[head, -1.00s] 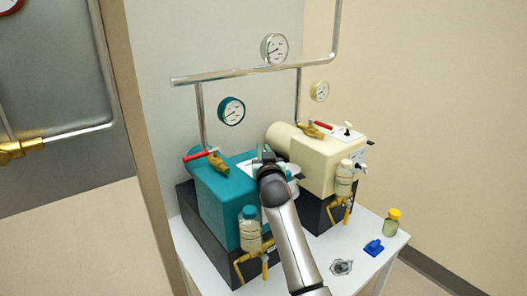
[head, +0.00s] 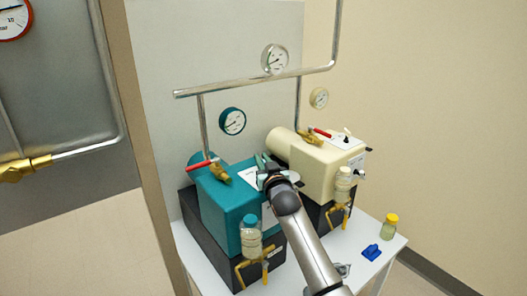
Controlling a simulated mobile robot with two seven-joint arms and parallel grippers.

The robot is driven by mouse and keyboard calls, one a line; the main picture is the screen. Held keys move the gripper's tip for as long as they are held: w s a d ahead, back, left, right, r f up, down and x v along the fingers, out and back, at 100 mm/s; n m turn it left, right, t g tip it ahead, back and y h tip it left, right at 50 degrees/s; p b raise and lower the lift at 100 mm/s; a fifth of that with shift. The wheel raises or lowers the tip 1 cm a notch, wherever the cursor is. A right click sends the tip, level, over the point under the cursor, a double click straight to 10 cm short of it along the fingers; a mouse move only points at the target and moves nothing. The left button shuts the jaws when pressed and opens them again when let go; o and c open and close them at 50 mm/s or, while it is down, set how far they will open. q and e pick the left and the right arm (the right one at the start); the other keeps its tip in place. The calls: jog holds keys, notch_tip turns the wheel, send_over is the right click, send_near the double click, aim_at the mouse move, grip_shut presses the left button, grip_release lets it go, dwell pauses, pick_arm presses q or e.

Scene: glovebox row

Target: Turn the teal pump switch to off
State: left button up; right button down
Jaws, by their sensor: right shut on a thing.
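The teal pump (head: 218,202) stands at the left on a white table. A red-handled brass valve (head: 218,172) sits on its top, and a white label plate (head: 246,177) lies to the right of it. My right gripper (head: 268,172) is over the right part of the teal pump's top, beside the cream pump. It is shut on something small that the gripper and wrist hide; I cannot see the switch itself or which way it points. My left gripper is not in view.
The cream pump (head: 303,160) stands close on the right, with its own switch (head: 346,133) and red-handled valve (head: 316,134). Bottles hang at both pump fronts. A yellow-capped jar (head: 389,228) and a blue item (head: 371,252) stand on the white table (head: 340,245). Pipes and gauges are behind.

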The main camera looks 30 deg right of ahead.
jog(key=shift+r+n+y+p, duration=0.3)
jog(key=shift+n+y+p, duration=0.1)
jog(key=shift+y+p, duration=0.15)
jog(key=shift+a+f+n+t+y+p, duration=0.1)
jog(key=shift+n+t+y+p, duration=0.2)
jog(key=shift+y, duration=0.15)
jog(key=shift+a+f+n+y+p, duration=0.15)
jog(key=shift+n+y+p, duration=0.3)
jog(key=shift+y, duration=0.35)
jog(key=shift+w+a+n+y, duration=0.1)
jog(key=shift+a+n+y, duration=0.05)
jog(key=shift+n+y, duration=0.4)
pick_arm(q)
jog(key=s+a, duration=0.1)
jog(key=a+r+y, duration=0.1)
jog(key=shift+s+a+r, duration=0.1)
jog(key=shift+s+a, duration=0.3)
pick_arm(e)
jog(key=shift+a+y, duration=0.1)
jog(key=shift+y, duration=0.45)
jog(key=shift+n, duration=0.3)
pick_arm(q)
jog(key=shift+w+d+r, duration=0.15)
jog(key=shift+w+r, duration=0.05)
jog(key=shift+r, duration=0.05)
pick_arm(e)
jog(key=shift+a+y, duration=0.15)
jog(key=shift+y, duration=0.15)
jog(key=c, duration=0.9)
grip_release()
